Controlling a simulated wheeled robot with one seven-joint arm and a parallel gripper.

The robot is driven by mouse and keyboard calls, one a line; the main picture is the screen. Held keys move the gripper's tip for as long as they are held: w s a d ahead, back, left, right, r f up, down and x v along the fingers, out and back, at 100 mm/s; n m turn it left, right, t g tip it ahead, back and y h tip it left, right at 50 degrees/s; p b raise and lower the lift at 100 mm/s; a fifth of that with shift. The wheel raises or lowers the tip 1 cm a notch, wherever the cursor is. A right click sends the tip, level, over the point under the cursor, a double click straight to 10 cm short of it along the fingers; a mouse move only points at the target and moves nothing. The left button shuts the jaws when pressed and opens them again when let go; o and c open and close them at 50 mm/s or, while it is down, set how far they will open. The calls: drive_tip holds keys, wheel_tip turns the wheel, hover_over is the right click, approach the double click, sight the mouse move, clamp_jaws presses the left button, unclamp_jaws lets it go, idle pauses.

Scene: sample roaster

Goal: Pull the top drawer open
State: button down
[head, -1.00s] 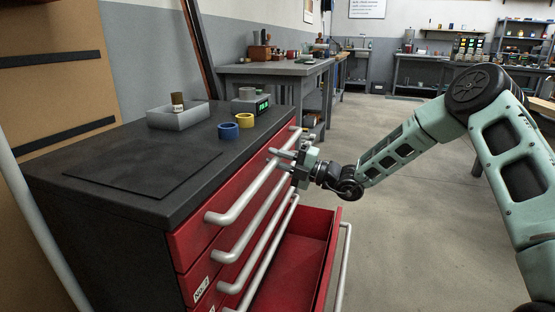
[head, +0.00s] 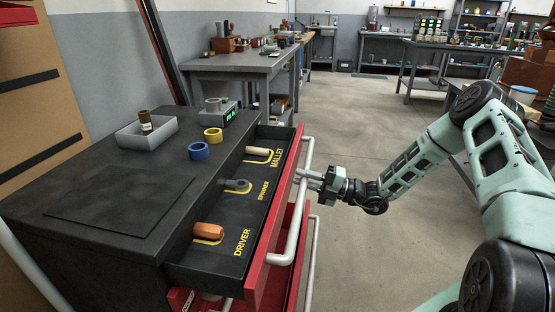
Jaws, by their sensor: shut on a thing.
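The top drawer (head: 228,258) of the red and black cabinet stands open in the head view. Its black inside shows yellow labels for driver, spanner and mallet, with an orange-handled tool (head: 208,231), a grey tool (head: 237,185) and a pale-handled tool (head: 257,151) lying at them. The drawer's long silver handle (head: 292,235) runs along its red front. My gripper (head: 309,178) is shut on this handle, toward its far part. The exact finger contact is small in the picture.
The cabinet top (head: 75,235) holds a grey tray (head: 147,136) with a small jar, a blue ring (head: 198,151), a yellow ring (head: 213,135) and a device with a green display (head: 227,112). A lower drawer is also open beneath. Clear floor (head: 350,260) lies right of the cabinet.

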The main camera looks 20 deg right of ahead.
drive_tip(key=r+p+v, duration=0.1)
drive_tip(key=p+v, duration=0.1)
drive_tip(key=v, duration=0.7)
drive_tip(key=r+p+v, duration=0.2)
drive_tip(key=p+v, duration=0.1)
drive_tip(key=v, duration=0.6)
drive_tip(key=shift+s+d+r, duration=0.15)
drive_tip(key=shift+s+d, duration=0.1)
drive_tip(key=shift+d, duration=0.05)
drive_tip(key=c, duration=1.3)
unclamp_jaws()
drive_tip(key=shift+c, duration=0.2)
drive_tip(key=v, duration=1.7)
drive_tip(key=shift+s+d, duration=0.1)
